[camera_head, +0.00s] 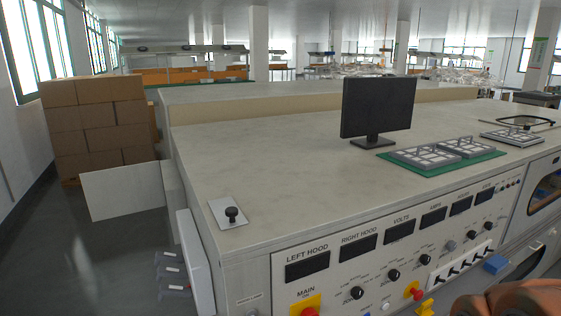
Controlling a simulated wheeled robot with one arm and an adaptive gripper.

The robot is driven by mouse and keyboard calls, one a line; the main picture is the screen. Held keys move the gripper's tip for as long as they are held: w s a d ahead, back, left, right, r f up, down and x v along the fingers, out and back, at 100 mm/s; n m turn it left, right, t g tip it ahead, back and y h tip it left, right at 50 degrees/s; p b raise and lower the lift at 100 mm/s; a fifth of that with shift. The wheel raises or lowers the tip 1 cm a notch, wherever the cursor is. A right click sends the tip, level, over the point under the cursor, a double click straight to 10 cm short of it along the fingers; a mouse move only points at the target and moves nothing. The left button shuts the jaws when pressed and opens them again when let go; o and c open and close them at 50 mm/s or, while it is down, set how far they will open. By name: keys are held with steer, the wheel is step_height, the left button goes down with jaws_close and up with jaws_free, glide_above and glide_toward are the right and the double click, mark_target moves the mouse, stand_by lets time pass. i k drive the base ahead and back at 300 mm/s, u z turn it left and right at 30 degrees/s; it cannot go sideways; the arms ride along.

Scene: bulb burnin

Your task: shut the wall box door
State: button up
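A flat pale panel (122,190), which looks like the wall box door, stands upright and swung out to the left from the far part of the bench's left side. Its right edge meets a narrow pale upright part (170,195), perhaps the box's edge; the inside of the box is hidden. Nearer, a white box (195,262) with several dark-tipped levers is fixed on the same side. I cannot tell from this view which of them the wall box is.
The long grey bench (270,150) fills the middle and right, with a monitor (378,108), a green tray (480,156) and a black knob on a plate (232,215). Stacked cartons (98,125) stand behind the panel. The floor (95,260) at the left is clear.

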mark_target(110, 193)
steer(key=k, duration=1)
steer(key=u, duration=1.65)
steer(key=i, duration=5.95)
steer(key=z, duration=2.85)
